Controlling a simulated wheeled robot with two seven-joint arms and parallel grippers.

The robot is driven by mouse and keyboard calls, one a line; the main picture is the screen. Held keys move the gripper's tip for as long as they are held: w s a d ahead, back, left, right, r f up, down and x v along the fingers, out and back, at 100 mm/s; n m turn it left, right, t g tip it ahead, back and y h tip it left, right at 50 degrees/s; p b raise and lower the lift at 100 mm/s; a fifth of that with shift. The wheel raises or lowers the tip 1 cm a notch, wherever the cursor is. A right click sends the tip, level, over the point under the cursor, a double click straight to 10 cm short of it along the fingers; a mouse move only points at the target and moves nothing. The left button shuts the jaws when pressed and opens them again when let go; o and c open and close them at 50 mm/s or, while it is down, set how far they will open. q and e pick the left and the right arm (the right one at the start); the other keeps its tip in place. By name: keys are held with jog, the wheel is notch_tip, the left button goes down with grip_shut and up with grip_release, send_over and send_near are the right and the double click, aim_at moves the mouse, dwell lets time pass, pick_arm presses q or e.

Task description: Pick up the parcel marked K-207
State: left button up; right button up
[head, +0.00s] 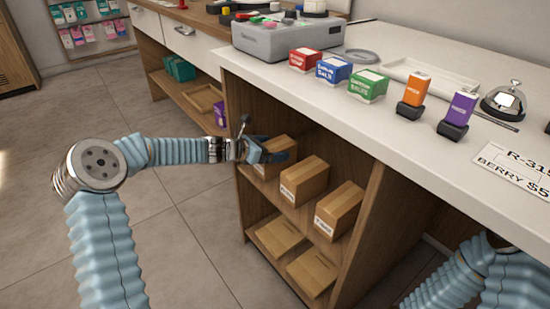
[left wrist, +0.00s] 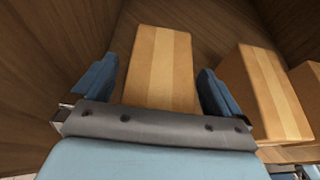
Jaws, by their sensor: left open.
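Three brown box parcels stand in a row on the upper shelf under the counter: the leftmost parcel (head: 275,150), the middle parcel (head: 305,178) and the right parcel (head: 340,208). Each bears a white label on its front, too small to read surely, so I cannot tell which is K-207. My left gripper (head: 265,153) is open at the leftmost parcel and partly hides it. In the left wrist view this parcel (left wrist: 157,65) lies between the two spread blue fingers, with gaps on both sides. The middle parcel (left wrist: 262,90) is to its right. My right gripper is out of view.
The shelf's wooden side wall (left wrist: 50,55) is close on the left of the fingers. Flat parcels (head: 280,238) lie on the lower shelf. The white counter top (head: 420,150) overhangs above, holding small coloured boxes (head: 334,70) and a bell (head: 503,100).

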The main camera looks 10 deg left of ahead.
pick_arm(q)
jog(key=shift+c, duration=0.2)
jog(key=c, duration=1.2)
jog(key=shift+r, duration=0.1)
